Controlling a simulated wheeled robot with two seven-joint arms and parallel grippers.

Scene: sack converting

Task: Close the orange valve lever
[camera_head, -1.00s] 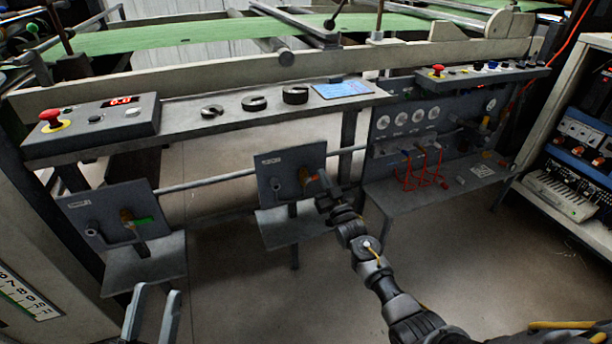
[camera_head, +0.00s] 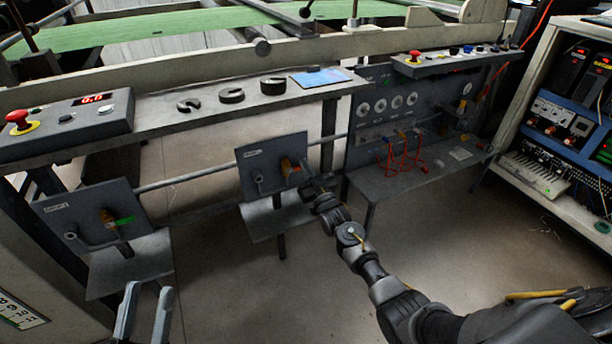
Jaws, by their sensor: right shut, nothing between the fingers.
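The orange valve lever (camera_head: 295,169) sits on a brass valve body (camera_head: 286,167) on the middle grey panel (camera_head: 262,155). It points right, roughly horizontal. My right gripper (camera_head: 306,180) is shut and empty, close to the lever's right end and slightly below it. I cannot tell whether it touches the lever; the gripper is small and dark here. My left gripper (camera_head: 145,308) is open and empty at the lower left, its two grey fingers apart, far from the lever.
A similar panel (camera_head: 90,218) at left carries a valve with a green lever (camera_head: 124,221). A shelf (camera_head: 160,115) with a control box (camera_head: 68,124) and black weights runs above. Red hoses (camera_head: 404,152) hang at right. Floor in front is clear.

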